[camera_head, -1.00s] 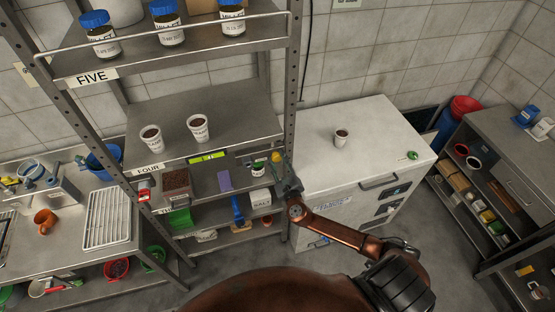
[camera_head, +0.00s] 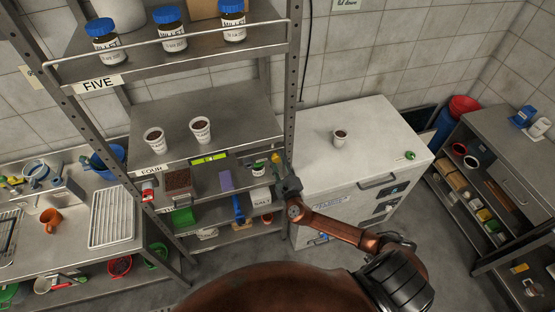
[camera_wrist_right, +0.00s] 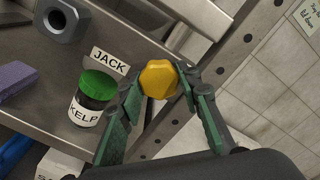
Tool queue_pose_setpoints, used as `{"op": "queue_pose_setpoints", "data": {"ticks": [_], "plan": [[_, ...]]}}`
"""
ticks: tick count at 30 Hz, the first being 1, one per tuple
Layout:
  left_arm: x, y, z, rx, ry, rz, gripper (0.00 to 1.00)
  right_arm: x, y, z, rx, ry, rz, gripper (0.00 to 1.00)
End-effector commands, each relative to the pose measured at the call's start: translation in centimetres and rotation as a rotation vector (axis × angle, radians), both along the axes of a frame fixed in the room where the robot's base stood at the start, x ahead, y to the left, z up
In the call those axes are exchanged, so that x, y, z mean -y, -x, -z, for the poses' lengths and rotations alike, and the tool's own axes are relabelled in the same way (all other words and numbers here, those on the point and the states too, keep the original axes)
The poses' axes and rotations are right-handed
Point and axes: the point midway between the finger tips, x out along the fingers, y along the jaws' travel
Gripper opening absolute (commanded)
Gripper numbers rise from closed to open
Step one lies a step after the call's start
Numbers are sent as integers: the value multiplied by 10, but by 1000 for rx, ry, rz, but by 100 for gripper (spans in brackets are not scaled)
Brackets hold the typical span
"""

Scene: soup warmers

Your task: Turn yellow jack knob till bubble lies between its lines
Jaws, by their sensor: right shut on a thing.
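The yellow jack knob (camera_wrist_right: 158,78) is faceted and sits beside the JACK label (camera_wrist_right: 109,62) in the right wrist view. It also shows small at the shelf's right front corner in the head view (camera_head: 276,159). My right gripper (camera_wrist_right: 161,84) has its green fingers on either side of the knob, shut on it; in the head view it is at the shelf post (camera_head: 286,180). A yellow-green level (camera_head: 209,158) lies along the front edge of shelf FOUR. Its bubble and lines are too small to read. My left gripper is not in view.
Two cups (camera_head: 200,130) of dark contents stand on shelf FOUR (camera_head: 240,115). A KELP jar (camera_wrist_right: 90,100) with a green lid stands close to my right gripper's left finger. The metal post (camera_wrist_right: 215,65) is close behind. A white chest (camera_head: 365,140) stands to the right.

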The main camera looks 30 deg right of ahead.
Motion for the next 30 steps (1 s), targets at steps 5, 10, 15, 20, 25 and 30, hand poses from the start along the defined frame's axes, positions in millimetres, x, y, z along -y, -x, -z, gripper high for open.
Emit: {"op": "queue_pose_setpoints", "data": {"ticks": [5,10,15,20,25,30], "plan": [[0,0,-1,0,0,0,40,0,0,0,-2,10,1,10],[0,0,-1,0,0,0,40,0,0,0,-3,11,0,10],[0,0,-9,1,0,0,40,0,0,-1,-15,56,1,10],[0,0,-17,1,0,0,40,1,0,-2,-30,122,1,10],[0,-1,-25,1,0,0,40,1,0,-2,-47,190,1,10],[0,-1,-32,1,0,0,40,0,0,-2,-62,260,1,10]]}}
